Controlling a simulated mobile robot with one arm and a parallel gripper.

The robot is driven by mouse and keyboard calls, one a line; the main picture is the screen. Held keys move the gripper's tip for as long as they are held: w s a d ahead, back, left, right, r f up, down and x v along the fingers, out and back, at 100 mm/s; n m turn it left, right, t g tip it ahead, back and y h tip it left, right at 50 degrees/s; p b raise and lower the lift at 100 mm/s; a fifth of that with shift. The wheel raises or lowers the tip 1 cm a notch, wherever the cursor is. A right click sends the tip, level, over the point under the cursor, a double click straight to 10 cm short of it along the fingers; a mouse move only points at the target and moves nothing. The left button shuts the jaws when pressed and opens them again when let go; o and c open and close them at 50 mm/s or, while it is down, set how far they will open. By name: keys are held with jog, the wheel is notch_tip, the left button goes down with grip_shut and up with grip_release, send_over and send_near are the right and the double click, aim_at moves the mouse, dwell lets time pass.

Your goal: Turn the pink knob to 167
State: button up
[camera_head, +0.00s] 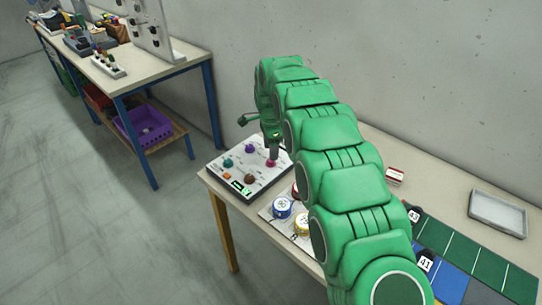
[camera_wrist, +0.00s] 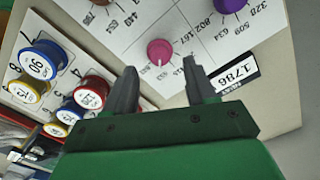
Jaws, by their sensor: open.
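The pink knob (camera_wrist: 159,50) sits on a white control panel (camera_wrist: 125,22) with printed numbers around it. A number that looks like 167 is printed up and right of the knob in the wrist view. A light mark shows on the knob's lower edge, facing my gripper. My gripper (camera_wrist: 161,67) is open, with its two fingertips on either side of the knob in the picture; I cannot tell whether they touch it. In the head view the pink knob (camera_head: 271,162) is just below my gripper (camera_head: 273,154), at the panel's right side.
Red, blue and yellow reels (camera_wrist: 42,60) stand at the left. In the head view a grey tray (camera_head: 497,213) and green mats lie right of my arm.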

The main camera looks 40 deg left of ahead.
jog(key=shift+f, duration=1.95)
grip_shut()
